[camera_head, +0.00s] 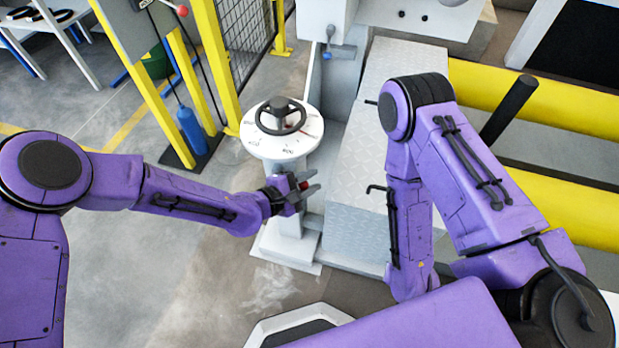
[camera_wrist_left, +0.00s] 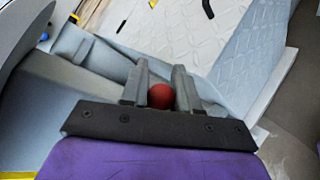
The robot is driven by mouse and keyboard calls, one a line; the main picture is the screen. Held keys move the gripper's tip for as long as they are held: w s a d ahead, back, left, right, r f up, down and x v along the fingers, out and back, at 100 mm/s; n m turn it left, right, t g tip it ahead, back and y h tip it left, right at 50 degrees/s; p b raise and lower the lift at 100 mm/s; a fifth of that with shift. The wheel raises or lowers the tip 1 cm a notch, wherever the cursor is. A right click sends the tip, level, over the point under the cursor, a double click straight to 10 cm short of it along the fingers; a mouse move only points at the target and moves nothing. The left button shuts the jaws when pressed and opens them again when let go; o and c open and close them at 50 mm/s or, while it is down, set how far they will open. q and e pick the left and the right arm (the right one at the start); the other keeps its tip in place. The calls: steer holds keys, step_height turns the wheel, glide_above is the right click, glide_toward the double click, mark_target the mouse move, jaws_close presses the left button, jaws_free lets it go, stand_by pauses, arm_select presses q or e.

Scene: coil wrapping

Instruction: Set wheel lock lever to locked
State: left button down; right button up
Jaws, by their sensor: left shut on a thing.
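A black handwheel (camera_head: 280,117) sits on a round white dial (camera_head: 258,143) with markings, on top of a pale pedestal. My left gripper (camera_head: 306,188) is just below the dial, beside the pedestal. It is shut on a small red knob (camera_head: 303,185), taken to be the end of the wheel lock lever. In the left wrist view, the red knob (camera_wrist_left: 161,96) lies between the two grey fingers of the left gripper (camera_wrist_left: 160,80). The lever's shaft is hidden, and I cannot tell its lock position. My right gripper is out of view.
A grey tread-plate step (camera_head: 362,150) stands right of the pedestal. Yellow rails (camera_head: 560,105) run along the right. A yellow post (camera_head: 215,60) with mesh fence stands behind, near a blue bottle (camera_head: 191,130). The floor between my left arm and the pedestal is clear.

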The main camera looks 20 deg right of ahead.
arm_select(q)
steer(key=shift+w+a+f+m+t+y+p, duration=0.1)
steer(key=shift+a+f+m+t+y+p, duration=0.1)
steer(key=shift+f+m+y+p, duration=0.4)
steer(key=shift+w+a+f+m+t+y+p, duration=0.15)
steer(key=shift+f+m+y+p, duration=0.2)
steer(key=shift+f+y, duration=0.3)
steer(key=shift+w+a+f+m+t+y+p, duration=0.15)
steer(key=shift+a+f+m+t+y+p, duration=0.1)
steer(key=shift+f+m+y+p, duration=0.15)
steer(key=shift+w+a+f+m+t+y+p, duration=0.15)
steer(key=shift+a+f+m+y, duration=0.15)
steer(key=shift+f, duration=0.2)
steer(key=c, duration=0.9)
jaws_free()
steer(key=shift+r, duration=0.1)
